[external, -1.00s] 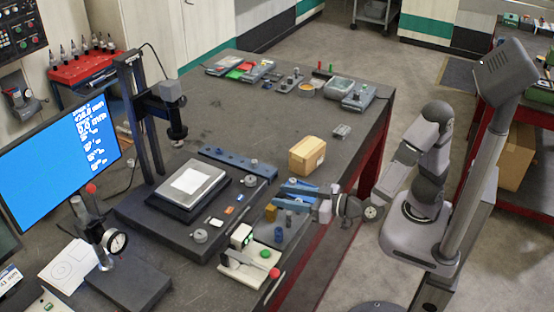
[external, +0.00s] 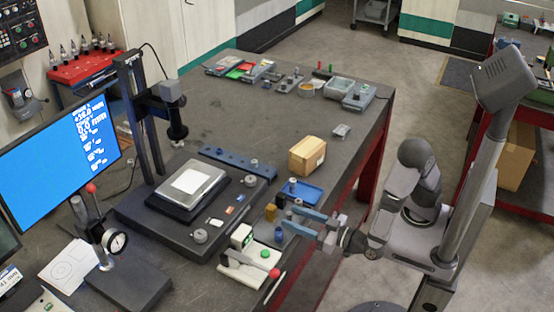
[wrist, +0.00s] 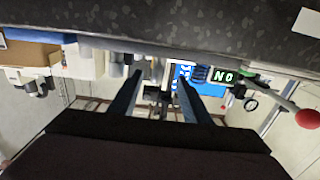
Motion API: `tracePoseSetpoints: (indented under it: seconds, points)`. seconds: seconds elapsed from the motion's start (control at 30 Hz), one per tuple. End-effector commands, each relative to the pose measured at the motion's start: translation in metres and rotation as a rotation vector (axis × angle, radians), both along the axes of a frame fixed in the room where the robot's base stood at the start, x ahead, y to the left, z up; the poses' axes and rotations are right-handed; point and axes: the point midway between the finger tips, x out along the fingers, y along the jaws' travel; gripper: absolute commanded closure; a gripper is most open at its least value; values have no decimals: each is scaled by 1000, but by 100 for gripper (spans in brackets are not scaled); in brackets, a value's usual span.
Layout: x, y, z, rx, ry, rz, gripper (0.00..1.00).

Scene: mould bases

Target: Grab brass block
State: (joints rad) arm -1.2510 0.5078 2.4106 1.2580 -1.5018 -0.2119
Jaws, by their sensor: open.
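A small brass block (external: 270,212) stands upright on the dark bench near its front edge, left of my gripper in the external view. My gripper (external: 287,217) has two blue fingers, spread apart and pointing left towards the brass block. It is low over the bench, and the block appears just beyond the fingertips. I cannot tell the exact gap. In the wrist view the two dark fingers of my gripper (wrist: 160,77) are apart, with greyish shapes beyond them. I cannot make out the brass block there.
A blue tray (external: 304,190) and a cardboard box (external: 307,155) lie behind my gripper. A blue cylinder (external: 279,235) stands close to the nearer finger. A white fixture with a red-tipped lever (external: 250,262) is in front. A dark measuring stand base (external: 150,217) is to the left.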

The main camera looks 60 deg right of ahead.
Motion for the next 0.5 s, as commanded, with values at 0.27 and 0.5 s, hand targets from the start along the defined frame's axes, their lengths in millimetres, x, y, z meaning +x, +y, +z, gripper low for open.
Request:
tracePoseSetpoints:
  seconds: [0.27, 0.5]
  points:
    - [19, -1, 1, -1, 1, -3, 56]
    - [26, -2, 1, -1, 1, -3, 56]
